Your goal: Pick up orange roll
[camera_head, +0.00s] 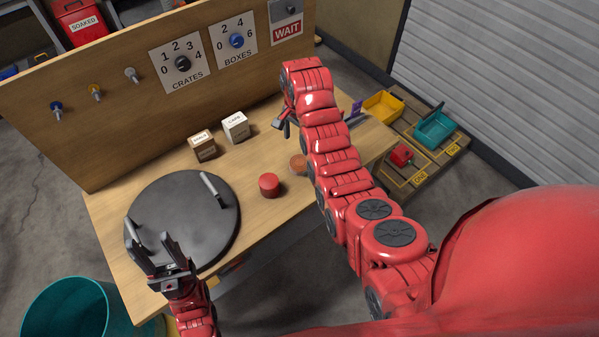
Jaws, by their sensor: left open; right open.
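A small orange-brown round thing (297,164), which looks like the orange roll, rests on the wooden table (262,222). My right arm partly hides its right side. A red round piece (269,186) sits beside it, nearer and to the left. My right gripper (282,126) is open above the table, farther back than the orange roll, with no object visible in it. My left gripper (148,238) is open and empty at the near left, in front of the black round lid (180,215); I cannot tell if it touches the lid.
The lid has two grey handles. A brown box (203,146) and a white-topped box (236,126) stand near the back panel (120,118) with dials. A teal bin (68,308) stands at lower left. Yellow (383,107) and teal (434,130) trays lie at right.

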